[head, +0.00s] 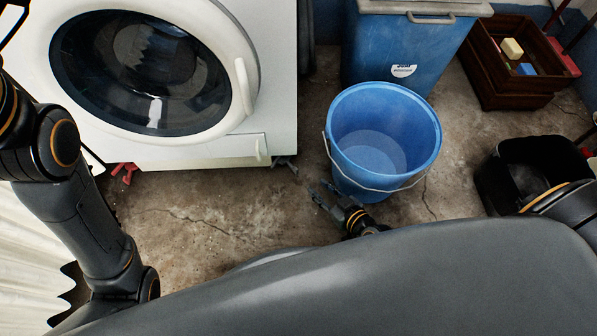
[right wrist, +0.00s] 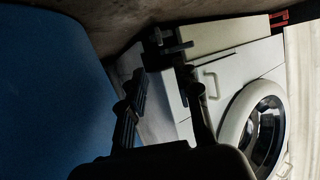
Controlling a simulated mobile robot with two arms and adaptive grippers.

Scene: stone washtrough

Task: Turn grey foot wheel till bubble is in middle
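A white washing machine (head: 200,155) stands at the upper left of the head view. A grey foot wheel (head: 284,161) shows under its right front corner. In the right wrist view the dark grey foot wheel (right wrist: 162,44) lies just beyond the fingertips, at the machine's corner. A red foot wheel (head: 123,172) sits under the left corner, also at the top right of the wrist view (right wrist: 279,18). My right gripper (head: 323,191) is low over the floor, its fingers (right wrist: 163,80) apart and empty, short of the grey wheel. My left gripper is out of view. I see no bubble.
A blue bucket (head: 345,170) stands right beside my right gripper and fills the left of the wrist view (right wrist: 50,90). Behind it is a blue bin (head: 375,50). A brown crate (head: 490,85) and a black tub (head: 500,185) stand at right. Cracked floor (head: 190,205) before the machine is clear.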

